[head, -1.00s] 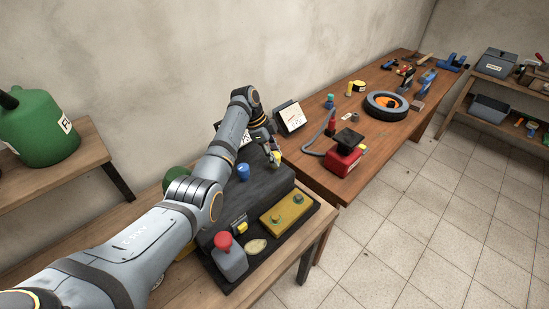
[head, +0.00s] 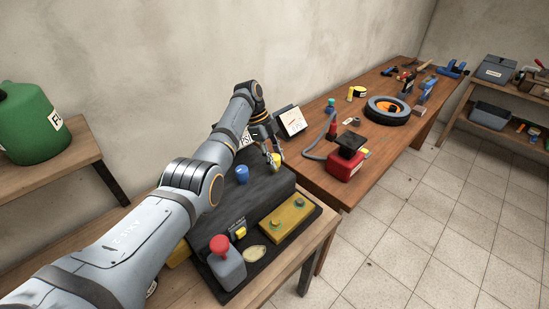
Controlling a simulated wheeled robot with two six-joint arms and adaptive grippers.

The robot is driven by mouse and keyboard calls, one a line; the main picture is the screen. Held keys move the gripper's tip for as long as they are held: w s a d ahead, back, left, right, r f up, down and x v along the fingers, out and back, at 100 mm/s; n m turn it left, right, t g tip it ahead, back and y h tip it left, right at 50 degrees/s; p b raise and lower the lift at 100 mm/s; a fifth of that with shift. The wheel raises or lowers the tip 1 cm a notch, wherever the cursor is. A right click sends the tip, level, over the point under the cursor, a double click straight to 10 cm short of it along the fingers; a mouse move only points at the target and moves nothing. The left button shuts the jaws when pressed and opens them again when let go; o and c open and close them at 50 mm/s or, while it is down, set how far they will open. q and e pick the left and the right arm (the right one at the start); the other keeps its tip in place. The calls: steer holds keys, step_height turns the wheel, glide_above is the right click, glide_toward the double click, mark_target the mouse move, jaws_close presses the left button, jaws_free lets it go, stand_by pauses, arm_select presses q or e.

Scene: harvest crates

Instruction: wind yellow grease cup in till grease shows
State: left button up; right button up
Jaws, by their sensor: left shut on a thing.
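The yellow grease cup (head: 277,158) stands at the back right end of the dark block (head: 262,182), partly hidden by my fingers. My left gripper (head: 272,159) reaches down from above and is shut on the yellow cup. A blue cup (head: 242,174) stands on the same block, to the left of my gripper and apart from it. No grease can be made out around the yellow cup at this size. My right gripper is not in the head view.
A red can (head: 345,163), a tablet-like stand (head: 290,121) and a wheel (head: 387,110) are on the brown table. Tiled floor lies to the right.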

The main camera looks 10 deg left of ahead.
arm_select(q)
steer(key=shift+r, duration=0.1)
steer(key=o, duration=1.2)
steer(key=v, duration=0.7)
steer(key=shift+a+r, duration=0.1)
steer(key=shift+r, duration=0.1)
